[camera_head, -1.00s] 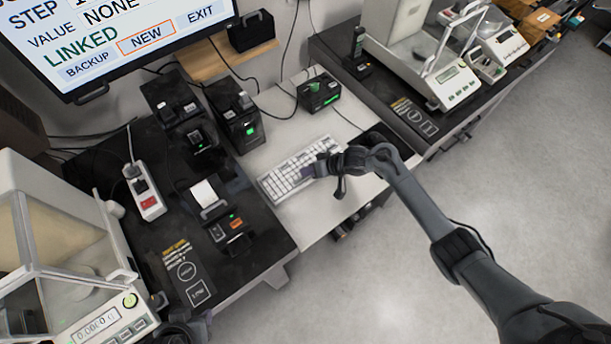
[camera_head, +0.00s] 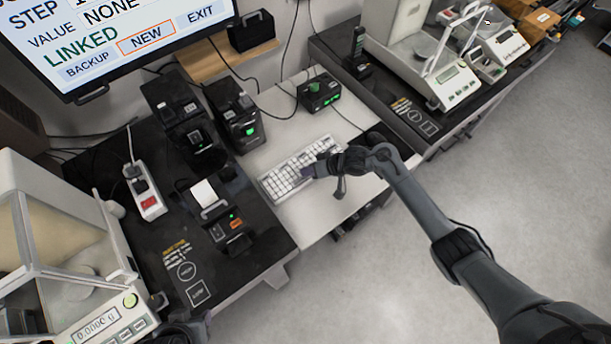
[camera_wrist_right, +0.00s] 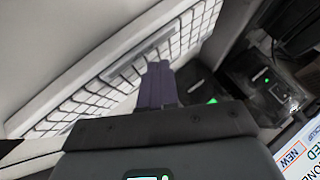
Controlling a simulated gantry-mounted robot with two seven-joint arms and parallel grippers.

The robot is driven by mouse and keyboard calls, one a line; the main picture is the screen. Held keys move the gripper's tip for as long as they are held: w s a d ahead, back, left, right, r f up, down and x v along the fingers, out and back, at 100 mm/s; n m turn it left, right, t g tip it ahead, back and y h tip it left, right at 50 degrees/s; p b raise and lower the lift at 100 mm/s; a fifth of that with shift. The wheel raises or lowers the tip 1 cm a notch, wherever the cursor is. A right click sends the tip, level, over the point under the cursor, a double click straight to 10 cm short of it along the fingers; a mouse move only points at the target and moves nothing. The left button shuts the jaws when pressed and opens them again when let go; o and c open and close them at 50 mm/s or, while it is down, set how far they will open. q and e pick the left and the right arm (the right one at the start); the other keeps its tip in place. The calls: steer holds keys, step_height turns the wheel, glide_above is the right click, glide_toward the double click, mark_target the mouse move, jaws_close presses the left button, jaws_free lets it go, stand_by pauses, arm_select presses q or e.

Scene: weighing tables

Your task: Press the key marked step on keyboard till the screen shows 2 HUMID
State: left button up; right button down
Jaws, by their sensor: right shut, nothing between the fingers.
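The white keyboard (camera_head: 283,178) lies on the light middle table. My right gripper (camera_head: 307,172) is over the front part of its keys, with its purple fingers shut and empty. In the right wrist view, the shut fingers (camera_wrist_right: 157,86) point toward the keyboard (camera_wrist_right: 110,90); I cannot tell whether they touch a key. The step key's marking is too small to read. The screen (camera_head: 110,38) at upper left is partly cut off; it shows STEP with a clipped value, VALUE NONE, LINKED, and BACKUP, NEW and EXIT, with NEW outlined in orange.
A black box with a green button (camera_head: 318,91) stands behind the keyboard. A dark mouse mat (camera_head: 386,140) lies to its right, partly behind my arm. Black devices (camera_head: 234,115) and a label printer (camera_head: 208,199) stand to the left. Balances (camera_head: 452,77) occupy the side tables.

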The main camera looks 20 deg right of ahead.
steer(key=shift+f, duration=0.35)
steer(key=shift+f, duration=0.25)
stand_by(0.6)
steer(key=shift+f, duration=0.25)
stand_by(0.4)
steer(key=shift+r, duration=0.15)
steer(key=shift+r+p, duration=0.7)
steer(key=shift+p, duration=0.15)
